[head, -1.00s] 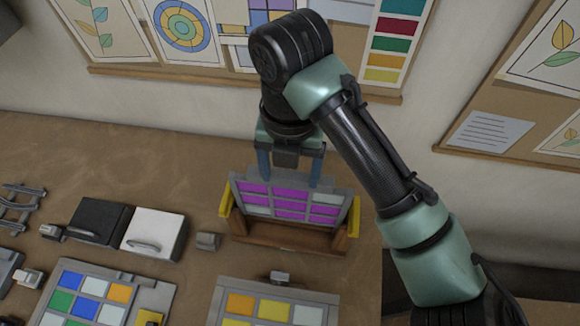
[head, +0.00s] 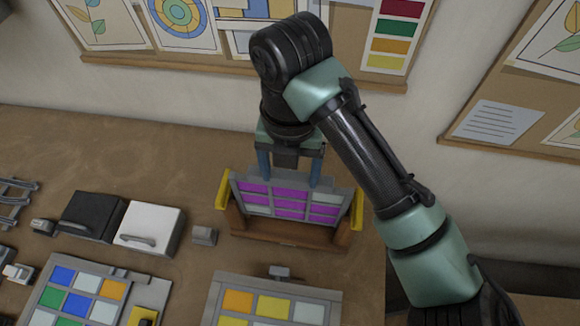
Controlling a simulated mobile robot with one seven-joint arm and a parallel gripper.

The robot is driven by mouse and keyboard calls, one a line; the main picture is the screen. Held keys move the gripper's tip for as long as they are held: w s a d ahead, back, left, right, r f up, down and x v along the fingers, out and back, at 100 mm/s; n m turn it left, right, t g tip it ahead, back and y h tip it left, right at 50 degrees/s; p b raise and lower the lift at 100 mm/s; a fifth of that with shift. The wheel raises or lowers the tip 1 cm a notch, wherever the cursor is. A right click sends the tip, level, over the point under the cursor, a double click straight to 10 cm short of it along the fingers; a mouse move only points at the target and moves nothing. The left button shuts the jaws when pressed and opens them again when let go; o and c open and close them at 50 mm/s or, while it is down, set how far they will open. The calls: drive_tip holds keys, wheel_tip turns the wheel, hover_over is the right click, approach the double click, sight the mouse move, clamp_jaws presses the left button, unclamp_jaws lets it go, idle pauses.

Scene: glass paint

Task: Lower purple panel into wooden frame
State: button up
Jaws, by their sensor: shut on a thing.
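The purple panel (head: 290,205) is a grey grid with purple panes and a few pale ones. It stands nearly upright, leaning a little, at the wooden frame (head: 290,236). My gripper (head: 290,172) points down and is shut on the panel's top edge, its blue fingers spread along it. The panel's lower edge is close to the frame's wooden base, between the two yellow-edged side posts. I cannot tell from this angle whether the lower edge is seated in the frame.
A white box (head: 148,229) and a black box (head: 92,216) stand to the left, with a small grey block (head: 204,235) beside the frame. Two colored panels, one multicolored (head: 85,298) and one with orange and yellow panes (head: 275,300), lie in front. The wall is behind.

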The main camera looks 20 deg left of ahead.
wheel_tip(320, 180, down, 8)
drive_tip(key=b, duration=0.6)
drive_tip(key=shift+b, duration=0.3)
drive_tip(key=o, duration=1.4)
drive_tip(key=shift+c, duration=0.2)
drive_tip(key=shift+r+p, duration=2.95)
drive_tip(key=shift+r, duration=0.55)
